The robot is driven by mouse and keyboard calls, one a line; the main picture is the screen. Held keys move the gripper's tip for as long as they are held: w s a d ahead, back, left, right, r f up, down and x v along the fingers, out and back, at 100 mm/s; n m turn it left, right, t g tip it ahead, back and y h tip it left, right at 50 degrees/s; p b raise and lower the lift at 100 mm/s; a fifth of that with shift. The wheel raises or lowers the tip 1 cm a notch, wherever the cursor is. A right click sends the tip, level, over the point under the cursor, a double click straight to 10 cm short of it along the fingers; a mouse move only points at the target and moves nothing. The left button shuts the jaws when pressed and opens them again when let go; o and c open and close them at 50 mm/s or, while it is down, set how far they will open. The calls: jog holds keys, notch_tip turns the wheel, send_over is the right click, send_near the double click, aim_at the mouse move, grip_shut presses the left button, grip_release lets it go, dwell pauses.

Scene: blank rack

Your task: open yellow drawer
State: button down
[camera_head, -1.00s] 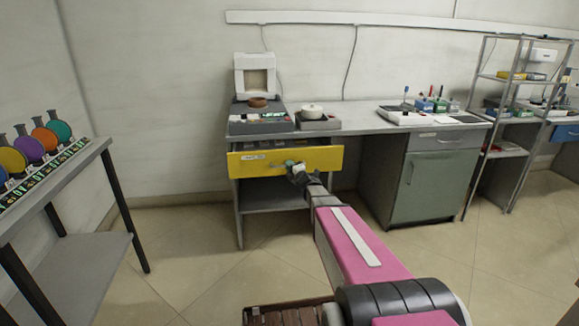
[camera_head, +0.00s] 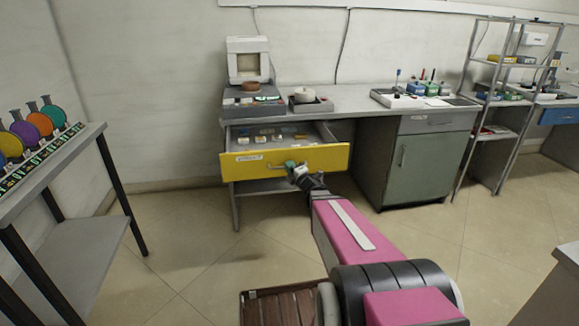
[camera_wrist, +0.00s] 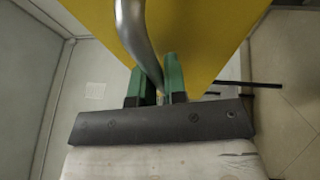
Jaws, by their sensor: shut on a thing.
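The yellow drawer (camera_head: 240,166) is under the grey desk and is pulled out toward me. Its inside shows several small items. My gripper (camera_head: 294,168) is at the middle of the drawer front and is shut on the drawer's handle. In the wrist view, the green fingertips of my gripper (camera_wrist: 160,82) stand on either side of the curved metal handle (camera_wrist: 136,36). The yellow front (camera_wrist: 205,30) fills the top of that view.
The grey desk top (camera_head: 350,101) holds devices above the drawer. A grey-green cabinet (camera_head: 428,168) stands right of the drawer. A rack with coloured discs (camera_head: 70,150) is at the left. A grey counter corner (camera_head: 560,262) is at the lower right.

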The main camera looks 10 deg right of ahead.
jog(key=c, duration=1.2)
grip_release()
jog(key=v, duration=1)
jog(key=shift+s+d+f, duration=0.1)
jog(key=shift+s+d, duration=0.05)
jog(key=shift+s, duration=0.2)
